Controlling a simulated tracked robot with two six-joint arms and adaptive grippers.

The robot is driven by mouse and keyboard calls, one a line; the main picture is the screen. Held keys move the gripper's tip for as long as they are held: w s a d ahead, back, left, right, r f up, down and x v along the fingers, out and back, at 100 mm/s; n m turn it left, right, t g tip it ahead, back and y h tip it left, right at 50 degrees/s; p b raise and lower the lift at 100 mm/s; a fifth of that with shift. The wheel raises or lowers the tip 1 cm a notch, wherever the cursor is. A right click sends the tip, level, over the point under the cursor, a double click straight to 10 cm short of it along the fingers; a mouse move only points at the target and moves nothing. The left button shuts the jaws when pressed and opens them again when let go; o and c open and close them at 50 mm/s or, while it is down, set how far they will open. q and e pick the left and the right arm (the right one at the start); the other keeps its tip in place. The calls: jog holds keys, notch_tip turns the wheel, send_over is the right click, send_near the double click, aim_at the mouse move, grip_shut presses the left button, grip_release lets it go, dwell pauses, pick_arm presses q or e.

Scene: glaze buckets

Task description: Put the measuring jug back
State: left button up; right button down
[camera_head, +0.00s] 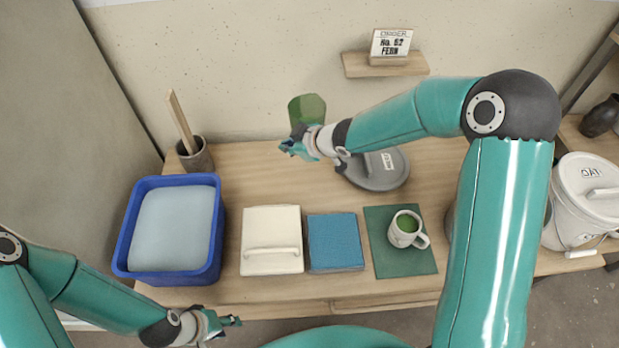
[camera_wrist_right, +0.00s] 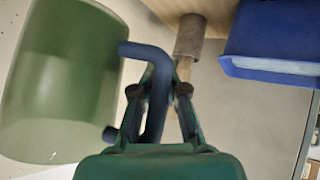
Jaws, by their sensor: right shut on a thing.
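The measuring jug, a green see-through vessel (camera_head: 307,110) with a blue handle, is up by the back wall above the table's rear edge in the head view. It fills the left of the right wrist view (camera_wrist_right: 60,80). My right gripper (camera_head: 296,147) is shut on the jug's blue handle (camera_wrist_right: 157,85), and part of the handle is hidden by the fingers. My left gripper (camera_head: 232,321) is low at the table's front edge, away from the jug. Its finger opening is too small to judge.
A blue tub (camera_head: 120,240), a pot with a stick (camera_head: 197,158), a white lidded box (camera_head: 271,232), a blue block (camera_head: 335,245) and a green mat (camera_head: 390,265) with a mug (camera_head: 403,236) stand on the table. A grey lid (camera_head: 385,180) lies behind. A shelf (camera_head: 350,65) holds an order card.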

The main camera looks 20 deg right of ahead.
jog(key=f+b, duration=0.2)
jog(key=f, duration=0.2)
jog(key=f+b, duration=0.3)
jog(key=f, duration=0.2)
jog(key=w+d+f+b, duration=0.1)
jog(key=f+b, duration=0.2)
jog(key=f, duration=0.2)
jog(key=shift+f, duration=0.15)
jog(key=shift+f+b, duration=0.35)
jog(key=shift+f, duration=2.2)
jog(key=c, duration=1.2)
grip_release()
jog(key=shift+s, duration=0.1)
